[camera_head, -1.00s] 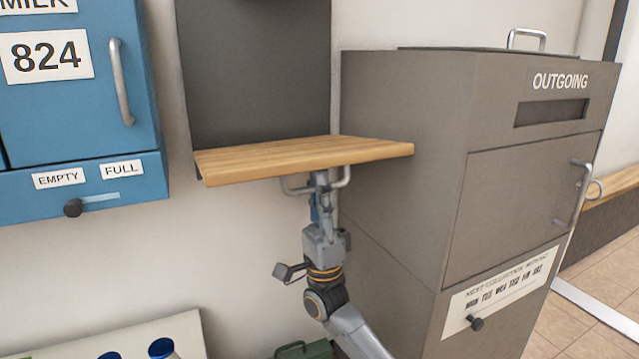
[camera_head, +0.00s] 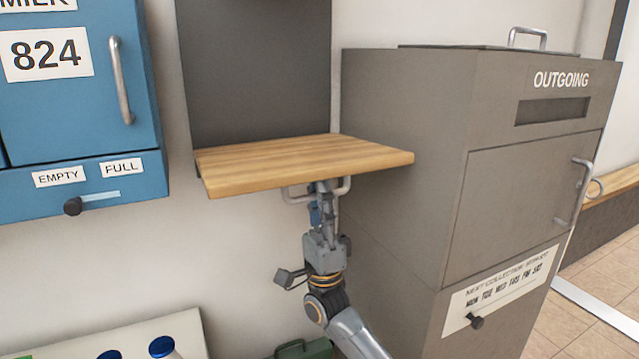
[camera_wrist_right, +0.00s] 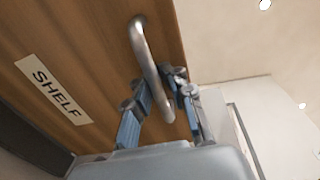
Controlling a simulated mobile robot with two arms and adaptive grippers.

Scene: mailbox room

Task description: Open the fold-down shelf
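The wooden fold-down shelf (camera_head: 300,165) sticks out from its dark grey wall panel (camera_head: 255,70), folded down to about level. Its metal bar handle (camera_head: 297,194) is on the underside. My right gripper (camera_head: 321,190) is below the shelf at this handle. In the right wrist view, the shelf's underside (camera_wrist_right: 85,50) carries a "SHELF" label (camera_wrist_right: 53,89). There the handle (camera_wrist_right: 152,68) runs between the two fingers of my right gripper (camera_wrist_right: 158,85), which stand apart with gaps beside the bar. My left gripper is not in view.
A grey "OUTGOING" box (camera_head: 400,130) stands close to the right of the shelf and my right arm. Blue mailboxes (camera_head: 80,120) hang at the left. A pale surface with blue-topped bottles (camera_head: 160,347) is at lower left. A green object (camera_head: 305,348) is at the bottom.

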